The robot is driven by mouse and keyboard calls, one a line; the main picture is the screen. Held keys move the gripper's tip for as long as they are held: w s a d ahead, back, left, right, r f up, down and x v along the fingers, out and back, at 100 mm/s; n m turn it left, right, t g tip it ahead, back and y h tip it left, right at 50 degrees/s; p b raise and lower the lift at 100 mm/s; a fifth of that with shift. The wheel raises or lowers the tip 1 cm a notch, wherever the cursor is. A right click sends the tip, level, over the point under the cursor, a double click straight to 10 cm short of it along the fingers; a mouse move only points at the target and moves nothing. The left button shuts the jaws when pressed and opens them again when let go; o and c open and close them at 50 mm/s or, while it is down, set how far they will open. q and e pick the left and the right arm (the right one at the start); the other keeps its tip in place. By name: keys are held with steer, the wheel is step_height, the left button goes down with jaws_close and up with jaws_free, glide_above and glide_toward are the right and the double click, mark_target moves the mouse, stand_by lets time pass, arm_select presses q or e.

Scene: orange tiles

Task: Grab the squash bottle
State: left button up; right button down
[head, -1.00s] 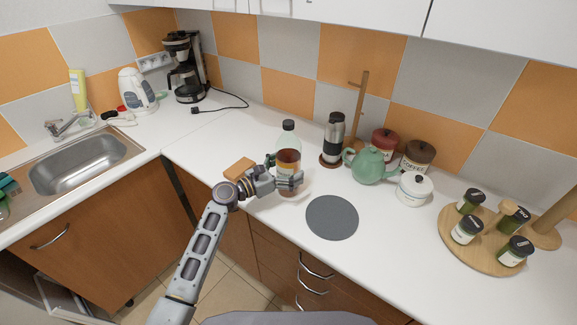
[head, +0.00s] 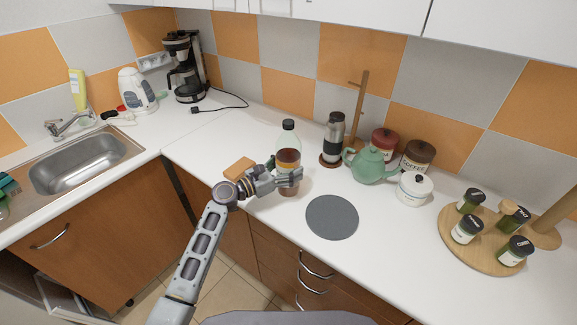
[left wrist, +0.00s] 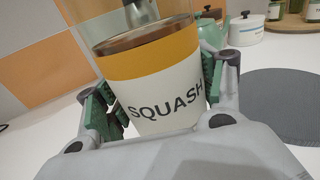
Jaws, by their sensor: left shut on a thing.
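The squash bottle (head: 288,140) is clear with a dark cap and an orange and white label, and it stands upright on the white counter. Its label reading SQUASH (left wrist: 165,95) fills the middle of the left wrist view. My left gripper (head: 284,178) is shut on the bottle's lower half, with one finger on each side. In the left wrist view the green finger pads touch both sides of the label. The bottle's base is partly hidden by the gripper. My right gripper is not in view.
A grey round mat (head: 332,217) lies to the right of the bottle. A brown sponge-like block (head: 239,168) lies left. The counter's front edge is close.

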mark_target(289, 141)
arm_select(q)
steer(key=shift+r, duration=0.65)
step_height(289, 141, up, 8)
steer(key=shift+f+p, duration=0.1)
steer(key=shift+p, duration=0.5)
steer(key=shift+r, duration=0.6)
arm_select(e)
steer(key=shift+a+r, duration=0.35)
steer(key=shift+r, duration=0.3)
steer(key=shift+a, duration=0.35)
